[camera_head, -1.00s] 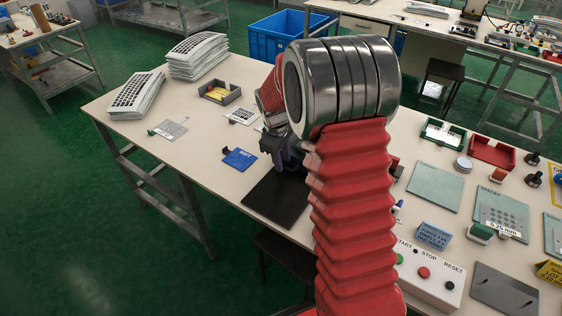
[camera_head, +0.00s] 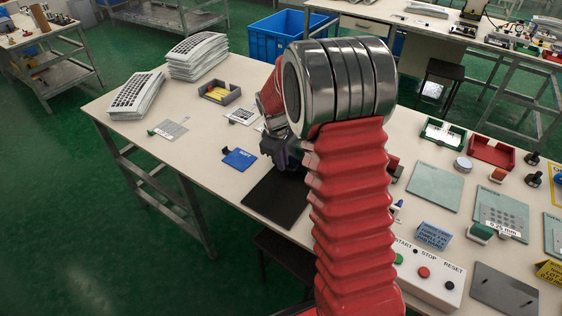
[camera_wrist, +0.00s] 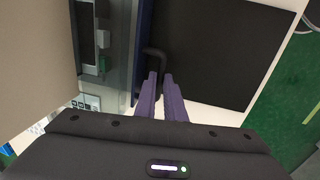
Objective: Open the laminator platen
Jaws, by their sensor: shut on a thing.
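The laminator (camera_wrist: 118,45) shows in part at the left of the wrist view, with a dark blue front edge (camera_wrist: 143,35). A black looped handle (camera_wrist: 157,54) stands out from this edge. My gripper (camera_wrist: 160,76) has its two purple fingers close together at the handle and is shut on it. The platen's opening angle cannot be told from here. In the head view, my arm hides most of the laminator, and my gripper (camera_head: 288,158) shows as a dark shape above the table.
A black mat (camera_head: 272,203) lies at the table's near edge, beside the gripper. A control box with buttons (camera_head: 430,283) stands to the right of my arm. Keypad film stacks (camera_head: 197,55) stand at the back left.

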